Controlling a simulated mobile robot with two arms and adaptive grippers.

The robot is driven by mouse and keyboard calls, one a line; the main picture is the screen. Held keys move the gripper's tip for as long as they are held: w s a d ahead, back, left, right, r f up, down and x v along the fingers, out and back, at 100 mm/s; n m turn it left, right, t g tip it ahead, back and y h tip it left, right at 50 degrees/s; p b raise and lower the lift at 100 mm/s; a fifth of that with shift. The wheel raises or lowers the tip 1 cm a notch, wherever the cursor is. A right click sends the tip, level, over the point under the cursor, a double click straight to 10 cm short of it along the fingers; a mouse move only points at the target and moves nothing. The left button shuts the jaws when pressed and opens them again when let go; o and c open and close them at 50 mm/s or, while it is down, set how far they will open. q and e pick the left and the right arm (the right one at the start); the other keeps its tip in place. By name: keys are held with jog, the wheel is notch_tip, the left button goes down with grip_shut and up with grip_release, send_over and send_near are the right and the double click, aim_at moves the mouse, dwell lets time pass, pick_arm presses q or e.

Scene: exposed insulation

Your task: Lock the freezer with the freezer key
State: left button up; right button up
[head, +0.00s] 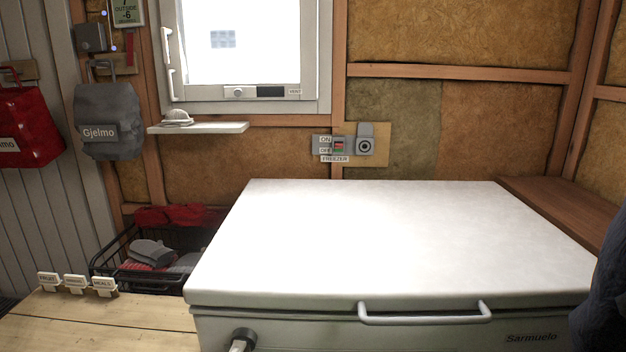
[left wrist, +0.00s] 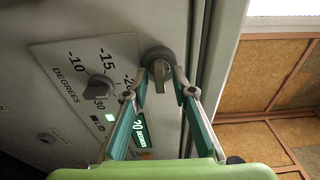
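The white freezer (head: 400,240) stands in front of me with its lid down. A dark round lock (head: 241,340) shows low on its front at the left in the head view. The left wrist view shows the lock (left wrist: 157,54) close up, with the grey key (left wrist: 160,72) in it. My left gripper (left wrist: 160,78) has its fingers apart, one tip on each side of the key. I see gaps between the tips and the key.
The lid handle (head: 425,315) sticks out at the front. A temperature dial (left wrist: 97,89) and green display (left wrist: 140,133) sit beside the lock. A wooden counter (head: 100,325) with label cards and a wire basket (head: 125,268) are at left. A wall switch (head: 338,145) is behind.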

pick_arm(q)
grip_shut()
jog(key=shift+r, duration=0.1)
pick_arm(e)
jog(key=shift+s+f, duration=0.3)
dwell(0.5)
pick_arm(q)
jog(key=shift+w, duration=0.1)
pick_arm(e)
jog(key=shift+s+f, duration=0.15)
jog(key=shift+s, duration=0.05)
pick_arm(q)
jog(key=shift+r, duration=0.1)
pick_arm(e)
jog(key=shift+w, duration=0.1)
pick_arm(q)
jog(key=shift+r, duration=0.1)
pick_arm(e)
jog(key=shift+f, duration=0.1)
dwell(0.3)
